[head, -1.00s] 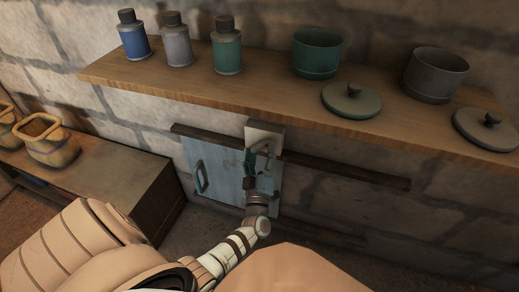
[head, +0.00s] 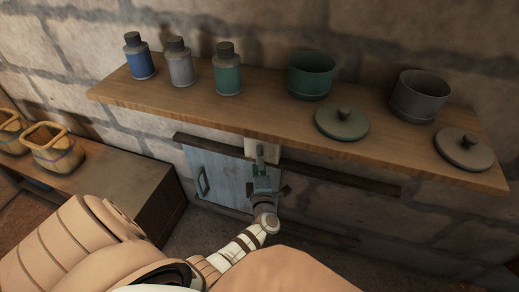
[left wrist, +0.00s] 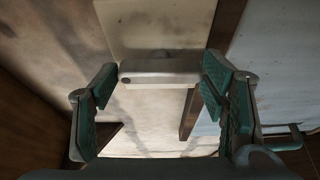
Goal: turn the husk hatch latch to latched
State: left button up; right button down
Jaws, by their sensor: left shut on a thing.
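The husk hatch is a light blue panel (head: 218,177) low on the wall under the shelf, with a bar handle (head: 202,184) at its left side. The latch has a cream plate (head: 252,145) by the hatch's upper right corner. In the left wrist view a grey latch bar (left wrist: 160,69) runs crosswise between the green finger pads, in front of the cream plate (left wrist: 155,25). My left gripper (head: 262,175) is shut on this bar and hides part of the latch in the head view. My right gripper is not in view.
A wooden shelf (head: 300,125) juts out just above the gripper, carrying several bottles, pots and lids. A dark rail (head: 345,178) runs along the wall behind the latch. A low wooden cabinet (head: 125,180) with baskets stands at left.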

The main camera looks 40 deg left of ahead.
pick_arm(q)
jog(key=shift+n, duration=0.3)
jog(key=o, duration=1.2)
jog(key=shift+c, duration=0.2)
notch_tip(320, 180, up, 10)
